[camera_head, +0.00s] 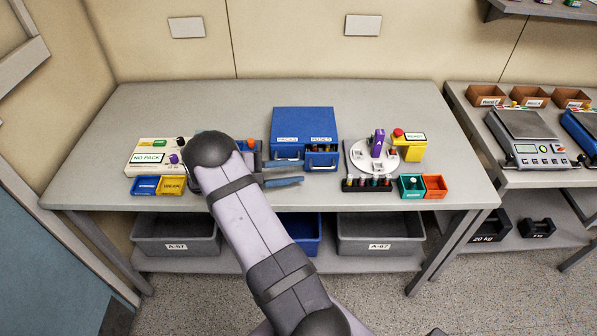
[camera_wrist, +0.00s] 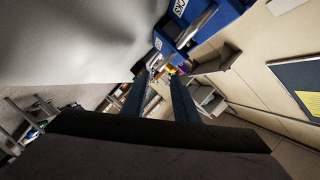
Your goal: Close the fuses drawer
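The blue two-drawer cabinet (camera_head: 303,121) stands at the middle back of the table. Its left drawer is labelled PACKS and looks shut. The fuses drawer (camera_head: 322,161), on the right, is pulled out, with small items showing inside. My gripper (camera_head: 299,172) is just in front of the cabinet, left of the fuses drawer's front, with its fingers pointing right. The fingers are apart with nothing visible between them. In the wrist view the gripper (camera_wrist: 161,77) also shows spread fingers, with part of the blue cabinet (camera_wrist: 222,12) and a handle beyond. Contact with the drawer cannot be told.
A white NO PACK device (camera_head: 148,157) and small blue and yellow bins stand at the left. A round white carousel (camera_head: 374,160), a dark vial rack (camera_head: 367,185), a yellow READY box (camera_head: 409,150) and teal and orange bins stand right of the drawer. The table's front is clear.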

